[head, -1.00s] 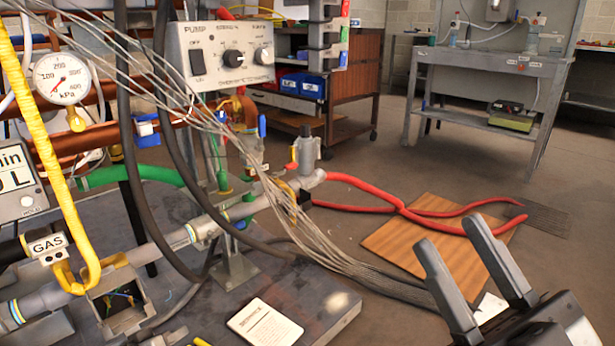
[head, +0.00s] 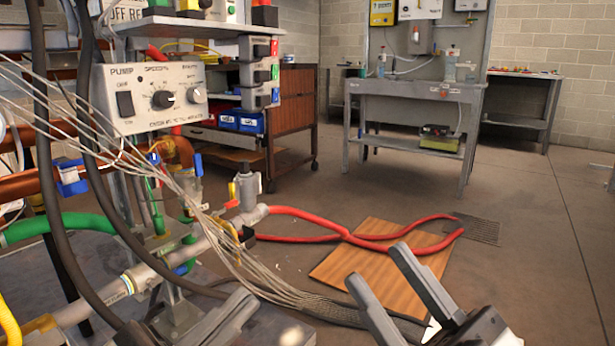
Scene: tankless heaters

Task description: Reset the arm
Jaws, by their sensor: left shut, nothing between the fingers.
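My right gripper (head: 390,280) is at the lower right. Its two dark grey fingers point up and left with a clear gap between them, and nothing shows in the gap. My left gripper (head: 236,302) shows only in part at the bottom edge, left of the right one. Its fingers look closed together and hold nothing that I can see. Most of the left arm is out of the frame.
A pump control box (head: 155,97), pipes and a green hose (head: 70,226) stand close at left. Thin grey cables (head: 265,291) run behind my grippers. A red hose (head: 390,240) crosses a wooden board (head: 365,264) on the floor. A workbench (head: 415,88) stands behind. The right floor is clear.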

